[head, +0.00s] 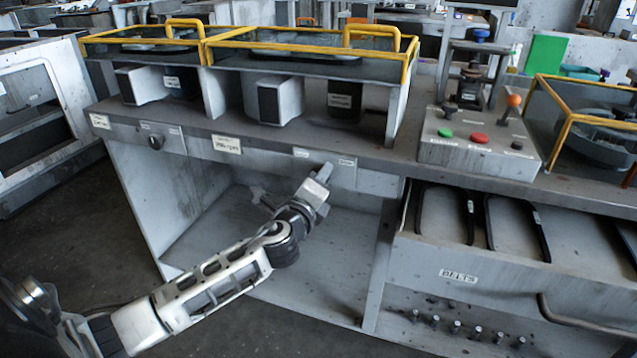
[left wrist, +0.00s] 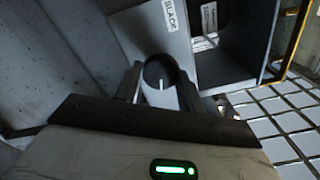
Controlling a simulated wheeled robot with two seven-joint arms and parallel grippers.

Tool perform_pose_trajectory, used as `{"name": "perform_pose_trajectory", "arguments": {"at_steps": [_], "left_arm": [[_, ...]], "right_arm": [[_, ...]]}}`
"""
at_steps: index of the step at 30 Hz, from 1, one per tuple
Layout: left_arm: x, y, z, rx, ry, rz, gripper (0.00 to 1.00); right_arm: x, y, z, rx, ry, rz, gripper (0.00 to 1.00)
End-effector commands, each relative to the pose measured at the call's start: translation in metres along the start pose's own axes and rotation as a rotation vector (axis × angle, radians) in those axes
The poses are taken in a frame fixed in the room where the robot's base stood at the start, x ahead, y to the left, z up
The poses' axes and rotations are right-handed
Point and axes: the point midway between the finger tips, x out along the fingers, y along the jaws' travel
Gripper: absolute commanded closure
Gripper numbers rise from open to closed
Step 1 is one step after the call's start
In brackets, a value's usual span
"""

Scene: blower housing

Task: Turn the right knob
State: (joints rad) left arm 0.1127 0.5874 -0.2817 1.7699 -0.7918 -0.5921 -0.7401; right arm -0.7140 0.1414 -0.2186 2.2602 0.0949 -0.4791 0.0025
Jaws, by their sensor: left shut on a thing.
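The right knob (left wrist: 153,72) is a dark round knob with a white pointer line, set in the grey front panel. In the left wrist view it sits between the two fingers of my left gripper (left wrist: 160,92), which is shut on it. The pointer line looks nearly upright in that view. In the head view my left gripper (head: 323,176) reaches up to the panel below the bench top and hides the knob. The left knob (head: 155,142) is on the same panel, farther left. My right gripper is not in view.
Yellow-framed boxes (head: 290,47) stand on the bench above the panel. A control box (head: 475,140) with green and red buttons stands to the right. Below it is a drawer labelled BELTS (head: 515,268). The space under the panel (head: 285,225) is open.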

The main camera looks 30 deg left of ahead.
Motion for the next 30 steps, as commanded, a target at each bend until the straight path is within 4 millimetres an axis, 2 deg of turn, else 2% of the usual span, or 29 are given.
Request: {"name": "perform_pose_trajectory", "arguments": {"at_steps": [18,30], "left_arm": [[-0.0002,-0.0021,0.0008,-0.585,-0.002,0.002,0.84],[-0.0001,-0.0030,0.0016,-0.858,-0.002,0.002,0.84]], "right_arm": [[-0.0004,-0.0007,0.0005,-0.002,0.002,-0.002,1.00],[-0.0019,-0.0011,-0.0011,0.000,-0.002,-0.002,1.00]]}}
